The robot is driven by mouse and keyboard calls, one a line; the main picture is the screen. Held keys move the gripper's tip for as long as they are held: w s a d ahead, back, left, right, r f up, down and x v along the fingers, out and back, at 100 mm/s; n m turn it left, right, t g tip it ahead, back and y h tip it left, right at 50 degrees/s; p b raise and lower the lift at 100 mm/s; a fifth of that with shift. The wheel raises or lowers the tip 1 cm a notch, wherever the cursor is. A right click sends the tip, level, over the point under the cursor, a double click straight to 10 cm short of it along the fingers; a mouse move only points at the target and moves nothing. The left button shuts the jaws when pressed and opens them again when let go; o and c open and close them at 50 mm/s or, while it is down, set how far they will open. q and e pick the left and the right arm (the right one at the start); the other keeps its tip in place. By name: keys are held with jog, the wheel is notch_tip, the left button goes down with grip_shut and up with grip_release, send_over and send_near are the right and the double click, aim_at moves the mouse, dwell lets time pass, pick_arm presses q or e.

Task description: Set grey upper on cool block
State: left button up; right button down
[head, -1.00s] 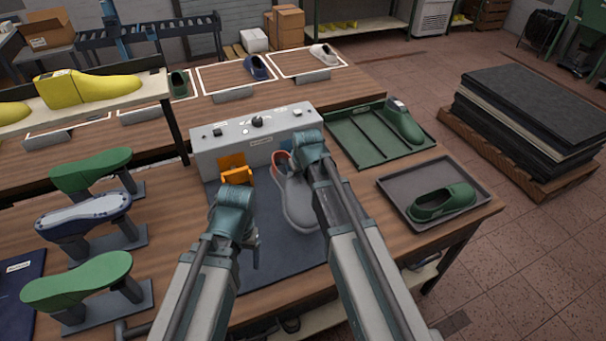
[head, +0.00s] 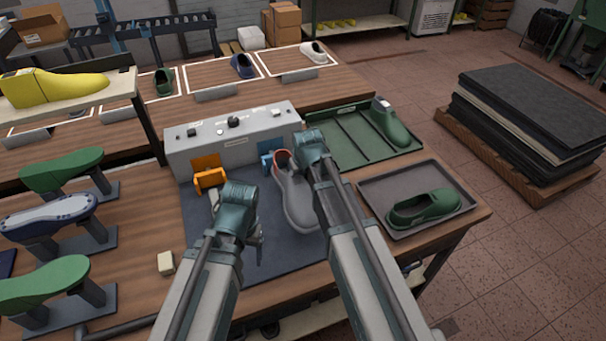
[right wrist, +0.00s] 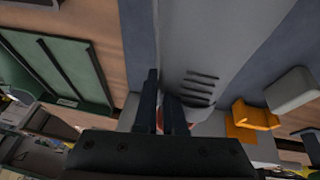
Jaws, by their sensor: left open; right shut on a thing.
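The grey upper (head: 291,202), with a reddish opening, hangs over the dark mat in front of the grey machine. My right gripper (head: 312,150) is shut on it near the opening end; the upper also fills the middle of the right wrist view (right wrist: 205,60) beside the gripper's dark fingers (right wrist: 163,112). The blue cool block (head: 270,160) is on the machine's front, just left of the upper's opening and partly hidden. An orange block (head: 209,174) sits farther left on the machine. My left gripper (head: 248,225) is open and empty over the mat; its fingertips are poorly seen.
The grey machine (head: 228,140) with knobs stands behind the mat (head: 275,258). A green tray (head: 345,140) and a grey tray (head: 375,185) holding a green shoe (head: 425,207) lie right. Several lasts on stands fill the left. A small cream block (head: 166,263) lies left of the mat.

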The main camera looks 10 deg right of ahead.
aim_at(249, 276)
pick_arm(q)
jog(key=shift+f+b, duration=0.35)
jog(key=shift+f, duration=0.35)
pick_arm(e)
jog(key=shift+f, duration=0.65)
pick_arm(q)
jog(key=shift+f+b, duration=3.25)
jog(key=shift+b, duration=0.05)
pick_arm(e)
jog(key=shift+f, duration=3.3)
pick_arm(q)
jog(key=shift+f, duration=0.15)
pick_arm(e)
jog(key=shift+f, duration=0.1)
